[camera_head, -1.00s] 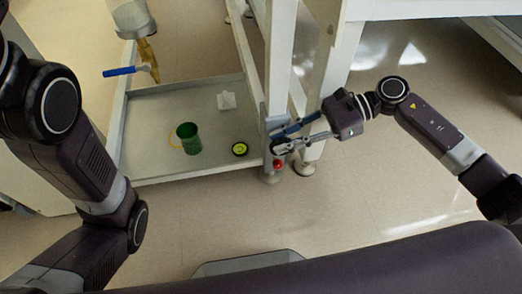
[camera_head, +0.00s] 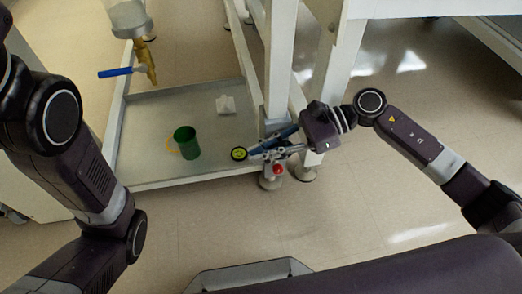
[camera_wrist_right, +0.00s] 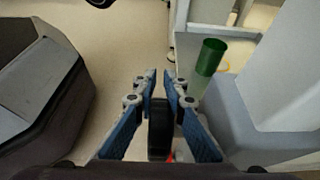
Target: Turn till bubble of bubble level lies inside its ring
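The bubble level (camera_head: 239,153) is a small yellow-green disc with a dark rim, near the front right corner of the tray. Its bubble and ring are too small to tell apart. My right gripper (camera_head: 256,150) is over the tray's right corner, its fingertips close beside the level in the picture; contact cannot be told. In the right wrist view its blue-padded fingers (camera_wrist_right: 160,78) stand apart, with a dark upright part (camera_wrist_right: 160,128) between them that I cannot identify. A red part (camera_head: 277,169) sits below the gripper by the corner foot. My left gripper is out of view.
A green cup (camera_head: 187,143) stands on the grey tray (camera_head: 150,108), with a white object (camera_head: 226,104) behind it. A valve with a blue handle (camera_head: 115,72) hangs above the tray. White frame posts (camera_head: 279,60) rise behind my right gripper. The floor in front is clear.

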